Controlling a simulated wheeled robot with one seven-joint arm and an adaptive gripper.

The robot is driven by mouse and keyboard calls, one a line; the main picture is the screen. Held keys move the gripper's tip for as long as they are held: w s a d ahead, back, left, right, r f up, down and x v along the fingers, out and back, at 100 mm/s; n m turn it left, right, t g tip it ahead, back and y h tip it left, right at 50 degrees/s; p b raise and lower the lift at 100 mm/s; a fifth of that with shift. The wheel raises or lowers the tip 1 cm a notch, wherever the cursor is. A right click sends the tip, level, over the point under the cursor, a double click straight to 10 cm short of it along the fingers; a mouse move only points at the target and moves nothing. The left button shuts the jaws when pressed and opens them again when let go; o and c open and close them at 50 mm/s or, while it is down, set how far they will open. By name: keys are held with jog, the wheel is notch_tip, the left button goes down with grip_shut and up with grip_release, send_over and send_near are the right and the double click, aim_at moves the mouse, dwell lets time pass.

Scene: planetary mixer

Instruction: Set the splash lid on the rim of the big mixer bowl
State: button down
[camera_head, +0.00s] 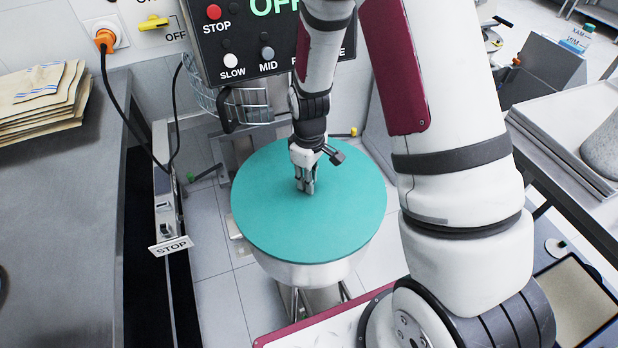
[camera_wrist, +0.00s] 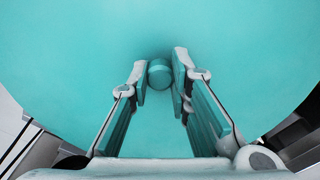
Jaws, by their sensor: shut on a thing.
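The splash lid is a flat teal disc (camera_head: 300,228) covering the top of the big steel mixer bowl (camera_head: 308,273) in the head view. The bowl's front wall shows below the lid's near edge; its rim is hidden, so I cannot tell whether the lid touches it. My gripper (camera_head: 306,189) points down at the lid's middle, slightly toward the back. In the wrist view my gripper (camera_wrist: 161,78) is shut on the lid's round teal knob (camera_wrist: 159,73), and the lid (camera_wrist: 75,60) fills most of the picture.
The mixer's control panel (camera_head: 262,48) and wire guard (camera_head: 245,103) stand behind the bowl. A grey counter (camera_head: 60,210) with paper sacks (camera_head: 42,98) is at the left. A steel table (camera_head: 560,135) is at the right.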

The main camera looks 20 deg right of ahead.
jog(key=shift+f+b, duration=0.3)
jog(key=shift+f, duration=0.7)
dwell(1.8)
jog(key=c, duration=1.4)
grip_release()
notch_tip(320, 180, up, 12)
jog(key=shift+r, duration=0.15)
jog(key=s+r+m+t, duration=0.2)
jog(key=s+r+m, duration=0.1)
jog(key=s+r, duration=0.6)
jog(key=s+r+m+t, duration=0.3)
jog(key=s+r, duration=0.6)
jog(key=r, duration=0.5)
jog(key=shift+r+m+t+b, duration=0.15)
jog(key=shift+m+t+b, duration=0.2)
jog(key=shift+m, duration=0.35)
